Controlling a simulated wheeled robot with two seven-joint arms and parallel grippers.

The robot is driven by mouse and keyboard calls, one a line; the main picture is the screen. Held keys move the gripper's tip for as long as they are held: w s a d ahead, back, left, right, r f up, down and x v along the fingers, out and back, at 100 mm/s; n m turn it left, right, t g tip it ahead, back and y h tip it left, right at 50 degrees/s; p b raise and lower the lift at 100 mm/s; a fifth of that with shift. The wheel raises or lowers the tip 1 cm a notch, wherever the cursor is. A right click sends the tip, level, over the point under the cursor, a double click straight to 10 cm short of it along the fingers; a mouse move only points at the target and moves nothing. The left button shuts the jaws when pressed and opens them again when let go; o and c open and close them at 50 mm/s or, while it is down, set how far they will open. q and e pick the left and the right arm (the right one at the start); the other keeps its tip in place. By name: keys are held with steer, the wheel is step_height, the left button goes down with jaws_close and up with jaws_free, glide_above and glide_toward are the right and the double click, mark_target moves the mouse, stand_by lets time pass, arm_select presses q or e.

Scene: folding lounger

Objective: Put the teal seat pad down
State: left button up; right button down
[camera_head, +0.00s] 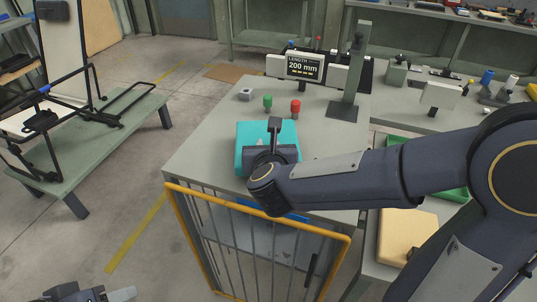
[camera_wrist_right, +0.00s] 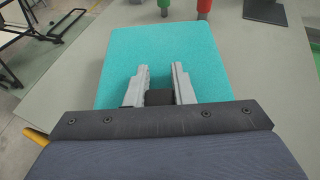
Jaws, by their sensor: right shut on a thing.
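The teal seat pad (camera_head: 247,137) is a flat, square-cornered teal piece over the near part of the grey bench top (camera_head: 205,135). I cannot tell whether it touches the bench. My right gripper (camera_head: 272,150) is over the pad and shut on it; the gripper body hides part of the pad and the fingertips in the head view. In the right wrist view, the two grey fingers of the right gripper (camera_wrist_right: 161,75) lie over the near half of the pad (camera_wrist_right: 160,45), with a dark block between them. My left gripper (camera_head: 100,294) shows only partly at the bottom left edge.
A green peg (camera_head: 267,102), a red peg (camera_head: 295,108) and a small grey block (camera_head: 246,94) stand behind the pad. A display reading 200 mm (camera_head: 304,67) and a post stand (camera_head: 350,80) are farther back. A yellow rail (camera_head: 255,213) runs along the front. A lounger frame (camera_head: 60,115) stands at left.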

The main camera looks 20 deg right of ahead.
steer(key=shift+f, duration=1.2)
steer(key=shift+f+b, duration=0.2)
steer(key=shift+b, duration=0.1)
steer(key=c, duration=1.3)
jaws_free()
steer(key=shift+o, duration=0.2)
